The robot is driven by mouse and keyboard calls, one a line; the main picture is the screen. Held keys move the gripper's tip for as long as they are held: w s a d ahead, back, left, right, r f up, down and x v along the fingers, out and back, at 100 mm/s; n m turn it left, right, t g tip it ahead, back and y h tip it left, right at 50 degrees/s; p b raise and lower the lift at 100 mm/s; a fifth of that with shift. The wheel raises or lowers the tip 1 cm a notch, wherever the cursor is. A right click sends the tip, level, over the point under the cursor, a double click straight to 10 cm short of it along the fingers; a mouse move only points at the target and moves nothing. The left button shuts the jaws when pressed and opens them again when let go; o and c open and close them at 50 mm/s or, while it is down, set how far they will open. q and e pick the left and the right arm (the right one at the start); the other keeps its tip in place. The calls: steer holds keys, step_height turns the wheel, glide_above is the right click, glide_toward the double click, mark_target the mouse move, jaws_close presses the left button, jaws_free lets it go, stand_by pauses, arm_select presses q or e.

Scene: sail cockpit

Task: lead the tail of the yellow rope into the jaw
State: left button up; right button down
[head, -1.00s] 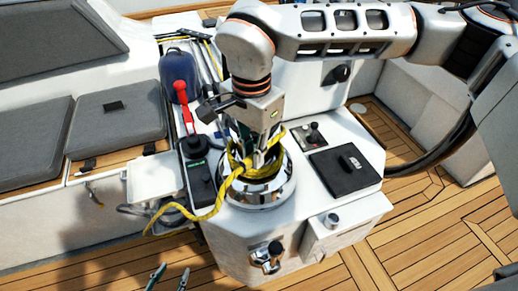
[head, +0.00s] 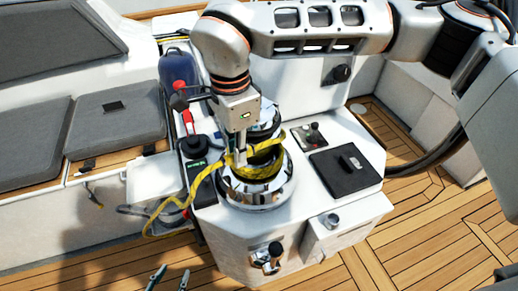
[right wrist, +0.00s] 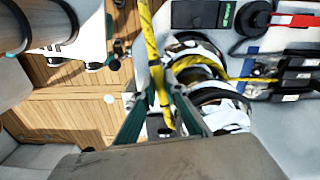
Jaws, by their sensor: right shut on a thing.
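The chrome winch (head: 262,198) stands on the white console, with turns of yellow rope (head: 262,172) around its drum. Its dark and chrome top, where the jaw would sit, shows partly; the jaw's slot cannot be made out. My right gripper (head: 238,160) is at the winch's left side, shut on the yellow rope. In the right wrist view the rope (right wrist: 151,45) passes between the fingers of this gripper (right wrist: 160,100), beside the winch (right wrist: 222,113). The tail droops left over the console edge. My left gripper (head: 170,278) is low at the picture's bottom edge, empty, fingertips apart.
A red-handled lever (head: 179,102) and a blue bag (head: 174,68) are left of the winch. A black hatch (head: 345,168) and a small control lever (head: 314,131) are to its right. Rope clutches (right wrist: 295,65) show in the right wrist view. Grey cushions lie far left.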

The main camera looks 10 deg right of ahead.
steer(key=shift+w+a+m, duration=0.65)
steer(key=shift+a+m, duration=0.3)
steer(key=shift+m, duration=0.15)
steer(key=c, duration=1.5)
jaws_free()
steer(key=shift+r, duration=0.1)
step_height(320, 180, up, 9)
steer(key=p, duration=0.5)
steer(key=shift+p, duration=0.3)
